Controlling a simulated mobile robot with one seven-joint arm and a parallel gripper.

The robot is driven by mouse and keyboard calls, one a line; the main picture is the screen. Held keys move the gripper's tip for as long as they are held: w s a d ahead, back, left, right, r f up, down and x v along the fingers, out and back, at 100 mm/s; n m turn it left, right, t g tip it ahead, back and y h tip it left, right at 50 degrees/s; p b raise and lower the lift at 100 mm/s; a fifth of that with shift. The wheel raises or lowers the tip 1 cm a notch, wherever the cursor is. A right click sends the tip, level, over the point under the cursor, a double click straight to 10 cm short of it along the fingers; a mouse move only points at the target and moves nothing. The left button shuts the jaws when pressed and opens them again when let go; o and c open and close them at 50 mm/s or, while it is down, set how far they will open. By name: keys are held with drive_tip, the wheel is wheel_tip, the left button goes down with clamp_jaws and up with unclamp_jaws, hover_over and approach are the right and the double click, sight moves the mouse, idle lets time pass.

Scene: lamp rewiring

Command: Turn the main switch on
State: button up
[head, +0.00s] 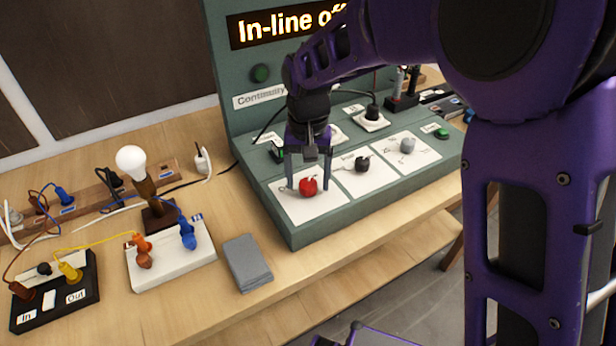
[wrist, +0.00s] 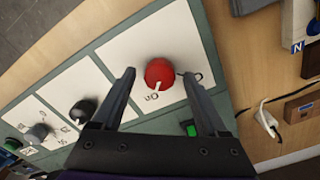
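The main switch is a red knob (head: 308,186) on the white panel at the left end of the green console. In the wrist view the red knob (wrist: 159,73) has a white pointer line directed at the printed word "On". My gripper (head: 308,182) is open above the console, with its fingers pointing down on either side of the knob. In the wrist view the gripper fingers (wrist: 157,80) stand apart with the knob between and beyond their tips. I see a gap on both sides, so the fingers do not appear to touch it.
A black knob (head: 362,163) and a grey knob (head: 407,146) sit to the right on the console. The display (head: 285,25) reads "In-line o…", partly hidden by my arm. A bulb (head: 131,160), a white terminal board (head: 172,268) and a grey block (head: 247,262) stand left.

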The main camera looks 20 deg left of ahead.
sight(308, 183)
wheel_tip(308, 183, up, 17)
drive_tip(key=p, duration=0.1)
drive_tip(key=shift+r+p, duration=0.2)
drive_tip(key=shift+p, duration=0.2)
idle(0.4)
